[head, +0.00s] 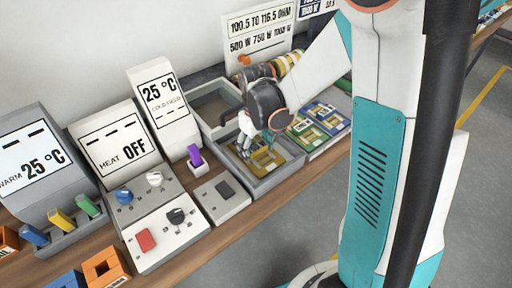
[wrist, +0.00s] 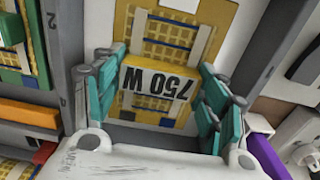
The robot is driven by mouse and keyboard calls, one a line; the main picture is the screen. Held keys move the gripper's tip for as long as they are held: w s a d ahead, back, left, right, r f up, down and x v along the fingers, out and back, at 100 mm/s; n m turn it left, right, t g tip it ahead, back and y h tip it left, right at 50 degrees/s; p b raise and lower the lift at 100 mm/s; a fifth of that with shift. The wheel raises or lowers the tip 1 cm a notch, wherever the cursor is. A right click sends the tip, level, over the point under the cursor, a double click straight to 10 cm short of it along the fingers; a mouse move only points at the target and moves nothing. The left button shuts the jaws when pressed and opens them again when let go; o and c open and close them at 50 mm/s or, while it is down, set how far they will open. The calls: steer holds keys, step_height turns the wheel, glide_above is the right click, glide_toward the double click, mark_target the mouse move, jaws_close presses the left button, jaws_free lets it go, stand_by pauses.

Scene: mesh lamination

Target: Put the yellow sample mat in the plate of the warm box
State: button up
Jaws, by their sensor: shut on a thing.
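The yellow sample mat (head: 288,158) lies in a grey tray (head: 262,188) in the head view, partly hidden by my gripper (head: 259,150). In the wrist view the yellow mat (wrist: 172,28) has window-like grids and a raised block marked "750 W" (wrist: 158,82). My gripper (wrist: 160,90) has its teal fingers on both sides of this block and is shut on it. Whether the mat is lifted off the tray floor cannot be told. The warm box (head: 28,150) stands at the far left, showing 25 °C. Its plate is not clearly visible.
Blue, yellow (head: 61,219) and green blocks stand before the warm box. A HEAT OFF box (head: 112,145), a knob panel (head: 160,225) and a purple-handled piece (head: 195,155) lie between it and my gripper. Green (head: 306,134) and blue mats lie to the right.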

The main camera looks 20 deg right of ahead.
mark_target(256, 147)
steer(key=shift+f, duration=0.15)
steer(key=o, duration=1.1)
step_height(256, 147, up, 12)
steer(key=p, duration=0.4)
steer(key=shift+s+r+m+t, duration=0.6)
steer(key=shift+s+r+t, duration=0.6)
steer(key=shift+s+r, duration=1)
steer(key=shift+s+r+m+t, duration=0.6)
steer(key=shift+s+r+t, duration=0.75)
steer(key=shift+s, duration=1.4)
steer(key=shift+s+r+m+t, duration=0.6)
steer(key=shift+s+r+t, duration=0.45)
steer(key=shift+s+r, duration=1.2)
steer(key=shift+s+f, duration=0.25)
steer(key=shift+f, duration=0.05)
